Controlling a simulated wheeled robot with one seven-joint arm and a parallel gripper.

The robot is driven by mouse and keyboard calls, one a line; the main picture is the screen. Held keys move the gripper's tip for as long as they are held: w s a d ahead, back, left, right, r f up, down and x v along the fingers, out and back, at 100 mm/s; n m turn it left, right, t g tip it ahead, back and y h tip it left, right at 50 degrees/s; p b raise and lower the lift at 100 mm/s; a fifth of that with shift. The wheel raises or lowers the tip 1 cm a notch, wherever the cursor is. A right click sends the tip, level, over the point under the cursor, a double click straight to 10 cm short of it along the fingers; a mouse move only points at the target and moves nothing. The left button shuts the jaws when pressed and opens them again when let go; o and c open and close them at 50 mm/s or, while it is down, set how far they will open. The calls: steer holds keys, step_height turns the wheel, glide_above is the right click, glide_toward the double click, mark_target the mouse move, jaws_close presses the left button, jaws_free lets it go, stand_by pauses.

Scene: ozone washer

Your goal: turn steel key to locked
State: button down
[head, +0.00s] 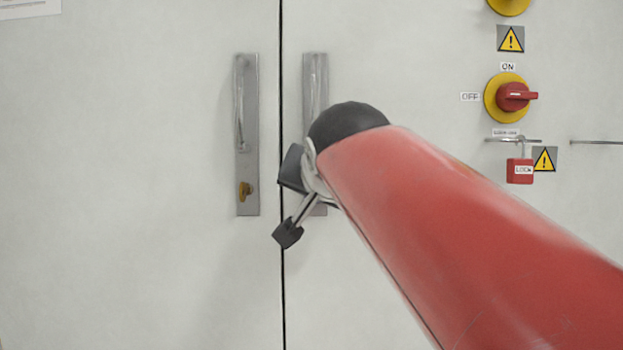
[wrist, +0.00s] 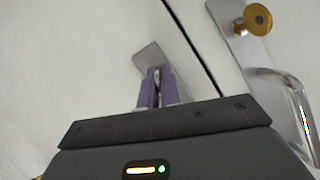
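A brass-coloured key or knob (head: 244,190) sits low on the left door's steel handle plate. It also shows at the top right of the wrist view (wrist: 255,20). No steel key shows clearly in either view. My gripper's two purple fingers (wrist: 156,75) stand close together in front of the end of a grey plate (wrist: 148,56), seemingly the right door's handle plate (head: 316,75). Any key between the fingertips is hidden or too small to tell, and so is contact. In the head view my red arm hides the lower right plate and most of the gripper.
The dark door seam (head: 282,300) runs between the two plates. A bar handle (wrist: 290,105) stands out close to my gripper's right side in the wrist view. A red switch (head: 513,97) and a red padlock (head: 520,172) are at the right. The left door is mostly bare.

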steer(key=shift+n+h+p, duration=0.8)
steer(key=shift+n+h, duration=0.2)
steer(key=shift+n, duration=0.5)
